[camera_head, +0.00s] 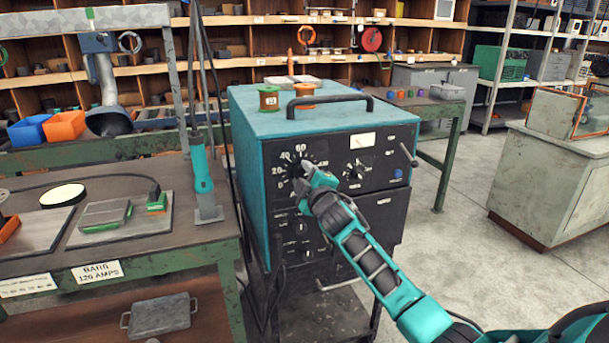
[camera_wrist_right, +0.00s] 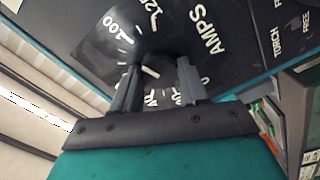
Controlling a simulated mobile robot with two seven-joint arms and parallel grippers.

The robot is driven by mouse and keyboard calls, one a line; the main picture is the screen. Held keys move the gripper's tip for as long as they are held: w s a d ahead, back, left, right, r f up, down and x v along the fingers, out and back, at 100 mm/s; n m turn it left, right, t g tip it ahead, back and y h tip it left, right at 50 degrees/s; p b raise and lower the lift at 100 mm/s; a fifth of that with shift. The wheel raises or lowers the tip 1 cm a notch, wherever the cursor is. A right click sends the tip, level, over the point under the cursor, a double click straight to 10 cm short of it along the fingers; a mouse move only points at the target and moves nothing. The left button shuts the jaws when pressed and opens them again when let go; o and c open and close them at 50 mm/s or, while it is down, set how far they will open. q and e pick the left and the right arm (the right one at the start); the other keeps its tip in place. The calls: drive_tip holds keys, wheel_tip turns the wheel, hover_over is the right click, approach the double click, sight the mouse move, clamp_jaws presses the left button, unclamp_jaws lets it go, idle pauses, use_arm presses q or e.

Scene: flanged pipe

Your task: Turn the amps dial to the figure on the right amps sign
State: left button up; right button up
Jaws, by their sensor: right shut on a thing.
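The amps dial (camera_wrist_right: 153,62) is a dark knob on the black front panel of a teal welding machine (camera_head: 255,150). My right gripper (camera_head: 305,173) is shut on it, with one finger on each side of the knob in the right wrist view (camera_wrist_right: 157,86). The head view shows scale figures 0, 20, 40 and 60; the wrist view shows 100 and AMPS. A white line shows between the fingers, but I cannot tell which figure it points to. The right sign (camera_head: 97,272) on the bench edge reads BARS 120 AMPS. My left gripper is not in view.
A left sign (camera_head: 28,286) has print too small to read. A second knob (camera_head: 355,170) and a meter (camera_head: 363,140) are on the same panel. Spools and a handle top the machine. Cables hang at its left side, beside the bench (camera_head: 150,255).

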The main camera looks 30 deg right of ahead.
drive_tip(key=m+p, duration=0.1)
drive_tip(key=m, duration=0.4)
drive_tip(key=shift+r+m+p, duration=0.1)
drive_tip(key=shift+m+p, duration=0.2)
drive_tip(key=shift+d+m+p, duration=0.1)
drive_tip(key=shift+m+p, duration=0.2)
drive_tip(key=shift+m, duration=1.8)
drive_tip(key=o, duration=1.1)
drive_tip(key=shift+c, duration=0.2)
drive_tip(key=shift+s, duration=0.1)
drive_tip(key=shift+s+a, duration=0.2)
drive_tip(key=shift+s, duration=0.4)
drive_tip(key=v, duration=1.1)
drive_tip(key=shift+s, duration=0.25)
